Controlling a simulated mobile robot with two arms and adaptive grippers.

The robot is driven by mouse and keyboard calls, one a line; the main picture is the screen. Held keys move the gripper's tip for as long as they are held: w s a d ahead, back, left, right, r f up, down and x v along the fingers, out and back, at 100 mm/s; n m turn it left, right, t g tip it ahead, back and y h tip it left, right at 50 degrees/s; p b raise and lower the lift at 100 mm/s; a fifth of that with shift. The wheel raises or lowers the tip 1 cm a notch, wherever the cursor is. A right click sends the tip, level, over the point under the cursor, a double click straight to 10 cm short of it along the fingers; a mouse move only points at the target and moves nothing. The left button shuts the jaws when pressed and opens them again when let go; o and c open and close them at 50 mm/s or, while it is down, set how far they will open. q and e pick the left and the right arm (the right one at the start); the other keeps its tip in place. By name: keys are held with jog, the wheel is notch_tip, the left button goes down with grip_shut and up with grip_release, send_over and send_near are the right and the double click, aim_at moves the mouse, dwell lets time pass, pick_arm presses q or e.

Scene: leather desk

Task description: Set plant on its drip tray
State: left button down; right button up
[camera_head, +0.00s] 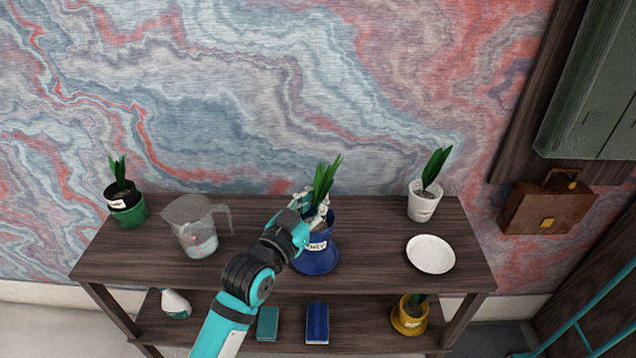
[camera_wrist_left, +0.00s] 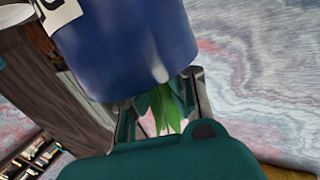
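The plant in the blue pot (camera_head: 321,223) with a white label stands upright at the middle of the shelf top. Its blue drip tray (camera_head: 315,264) is under it; whether they touch is unclear. My left gripper (camera_head: 313,205) is at the pot's upper rim, its fingers apart on either side of the leaves. In the left wrist view the blue pot (camera_wrist_left: 125,45) fills the top, close to the camera. Green leaves (camera_wrist_left: 163,108) show between the spread fingers, with a gap beside them; the pot hides part of the fingers. My right gripper is not in view.
A white-potted plant (camera_head: 423,206) stands behind an empty white saucer (camera_head: 430,254) at right. The lower shelf holds a yellow-potted plant (camera_head: 411,312), books (camera_head: 317,323) and a bottle (camera_head: 176,304).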

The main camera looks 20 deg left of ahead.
pick_arm(q)
jog(key=s+d+r+h+p, duration=0.15)
jog(key=s+d, duration=0.25)
jog(key=s, duration=1.1)
jog(key=shift+m+g, duration=0.3)
jog(key=shift+m, duration=0.1)
jog(key=w+a, duration=0.1)
jog(key=w, duration=0.4)
jog(key=w+a+f+p, duration=0.1)
jog(key=w, duration=0.4)
jog(key=w+a, duration=0.2)
jog(key=w, duration=0.3)
jog(key=shift+w+f, duration=0.1)
jog(key=shift+f, duration=2.2)
jog(key=c, duration=1.5)
grip_release()
